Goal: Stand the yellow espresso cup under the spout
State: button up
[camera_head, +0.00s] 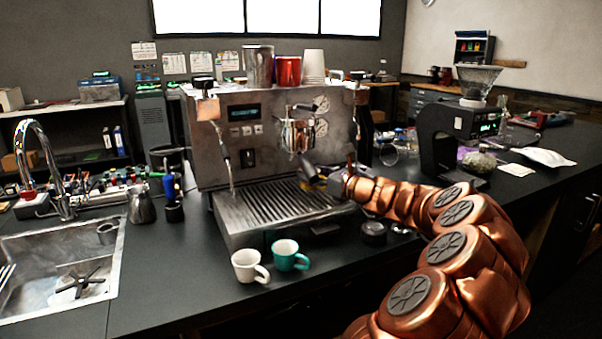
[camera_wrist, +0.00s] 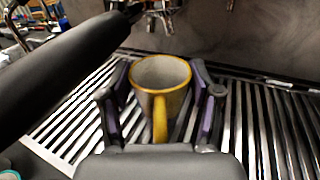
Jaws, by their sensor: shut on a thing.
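The yellow espresso cup (camera_wrist: 161,88), pale inside with a yellow rim and handle, is upright between the two fingers of my gripper (camera_wrist: 160,112) in the wrist view. My gripper is shut on it, with its purple-padded fingers on either side and the handle toward my palm. The cup is over the slatted drip tray (camera_wrist: 70,122); I cannot tell whether it touches the slats. In the head view my arm reaches the tray's right side, and the cup cannot be made out. The group head (camera_head: 298,134) is above the tray; its spout is not clear.
A black handle (camera_wrist: 55,80) crosses the wrist view at the left, close to my gripper. A white cup (camera_head: 246,265) and a teal cup (camera_head: 286,255) stand on the counter before the espresso machine (camera_head: 208,150). A grinder (camera_head: 450,122) stands at the right.

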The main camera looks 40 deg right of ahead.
jog(key=shift+w, duration=0.95)
jog(key=w, duration=0.3)
jog(key=shift+w+a, duration=0.1)
jog(key=shift+w, duration=0.2)
jog(key=shift+s+f, duration=0.15)
jog(key=shift+f, duration=0.55)
jog(key=shift+f, duration=0.3)
